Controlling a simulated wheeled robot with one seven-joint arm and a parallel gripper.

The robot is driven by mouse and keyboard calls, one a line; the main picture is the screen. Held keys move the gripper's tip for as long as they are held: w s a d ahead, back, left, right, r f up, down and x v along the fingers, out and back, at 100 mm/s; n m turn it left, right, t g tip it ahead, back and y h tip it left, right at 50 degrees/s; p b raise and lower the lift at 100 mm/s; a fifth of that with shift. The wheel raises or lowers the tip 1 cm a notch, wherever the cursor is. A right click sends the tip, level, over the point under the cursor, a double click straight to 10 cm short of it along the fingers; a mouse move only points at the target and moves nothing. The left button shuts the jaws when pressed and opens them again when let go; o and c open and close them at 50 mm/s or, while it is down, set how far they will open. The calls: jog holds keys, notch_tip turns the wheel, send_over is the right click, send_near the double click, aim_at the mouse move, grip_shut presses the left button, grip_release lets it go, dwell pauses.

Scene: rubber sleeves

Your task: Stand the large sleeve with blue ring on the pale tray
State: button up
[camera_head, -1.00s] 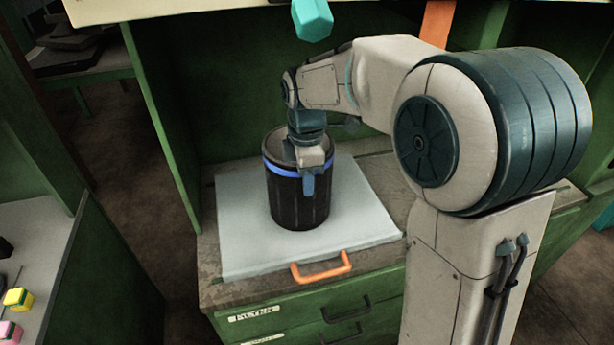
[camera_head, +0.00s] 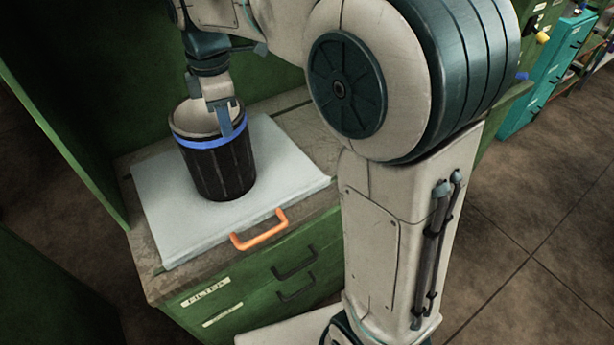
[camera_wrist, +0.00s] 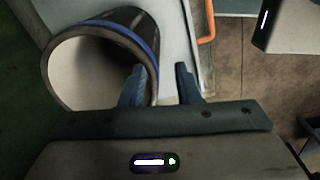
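The large black sleeve with the blue ring (camera_head: 219,170) stands upright on the pale tray (camera_head: 275,185) in the head view. Its open, pale-lined mouth faces up, and the ring sits near the top. In the wrist view the sleeve (camera_wrist: 125,38) is at the left, with its mouth toward the camera. My gripper (camera_head: 226,125) is at the sleeve's near rim. In the wrist view its two fingers (camera_wrist: 162,75) are apart, one over the mouth side of the rim and the other outside the wall, with a visible gap. Contact with the wall cannot be told.
The tray lies on a worn counter top (camera_head: 152,245) over green drawers, with an orange handle (camera_head: 259,230) at its front edge. Green panels (camera_head: 80,130) stand left and behind. The tray is clear right of the sleeve. A teal cabinet (camera_head: 545,75) stands far right.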

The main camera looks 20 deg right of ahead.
jog(key=s+d+f+m+t, duration=0.1)
jog(key=s+d+f+m, duration=0.2)
jog(key=s+d+m, duration=0.4)
jog(key=s+d+f+m+t, duration=0.1)
jog(key=s+d+f+m, duration=0.3)
jog(key=s+m, duration=0.6)
jog(key=d+m, duration=0.1)
jog(key=d, duration=0.1)
jog(key=shift+s+d+m+t, duration=0.35)
jog(key=shift+d+m+t, duration=0.05)
